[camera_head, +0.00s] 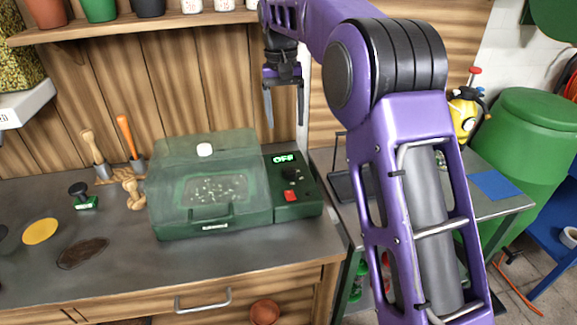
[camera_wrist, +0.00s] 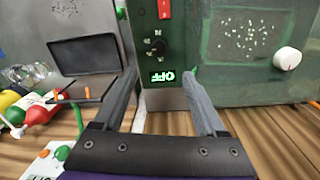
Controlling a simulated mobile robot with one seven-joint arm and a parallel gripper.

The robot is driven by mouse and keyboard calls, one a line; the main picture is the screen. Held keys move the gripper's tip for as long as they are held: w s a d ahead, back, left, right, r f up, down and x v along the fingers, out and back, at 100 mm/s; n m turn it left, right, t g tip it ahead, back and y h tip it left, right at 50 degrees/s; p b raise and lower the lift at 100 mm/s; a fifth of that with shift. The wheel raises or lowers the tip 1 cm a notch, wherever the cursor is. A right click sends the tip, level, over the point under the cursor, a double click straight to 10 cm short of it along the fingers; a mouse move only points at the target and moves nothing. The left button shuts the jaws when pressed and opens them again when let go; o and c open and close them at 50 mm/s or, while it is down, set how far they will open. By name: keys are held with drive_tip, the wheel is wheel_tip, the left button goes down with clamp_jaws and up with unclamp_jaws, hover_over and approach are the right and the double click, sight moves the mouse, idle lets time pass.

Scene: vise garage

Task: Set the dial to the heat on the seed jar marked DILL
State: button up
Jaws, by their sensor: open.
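The dial (camera_head: 289,174) is a black knob on the green control panel at the right end of a seed heater. In the wrist view the dial (camera_wrist: 158,47) shows upside down with small marks around it. The lit green display (camera_head: 284,158) reads OFF. A red switch (camera_head: 291,196) sits below the dial. My gripper (camera_head: 285,122) is open and empty, above and apart from the panel. In the wrist view its fingers (camera_wrist: 160,73) frame the display. White jars with red marks (camera_head: 192,5) stand on the shelf, cut off by the top edge. Their labels are too small to read.
The heater's clear lid (camera_head: 205,165) is shut, with a white knob (camera_head: 204,149) on top. Hand tools (camera_head: 127,140), a stamp (camera_head: 83,197) and a yellow disc (camera_head: 41,231) are left of it. A wooden shelf (camera_head: 130,27) runs above. The bench front is mostly clear.

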sight(290, 170)
drive_tip(key=f+b, duration=0.1)
drive_tip(key=f, duration=0.9)
drive_tip(key=d+f+b, duration=0.1)
drive_tip(key=f, duration=0.4)
drive_tip(key=shift+w+b, duration=0.1)
drive_tip(key=shift+b, duration=0.2)
drive_tip(key=shift+r, duration=0.1)
clamp_jaws()
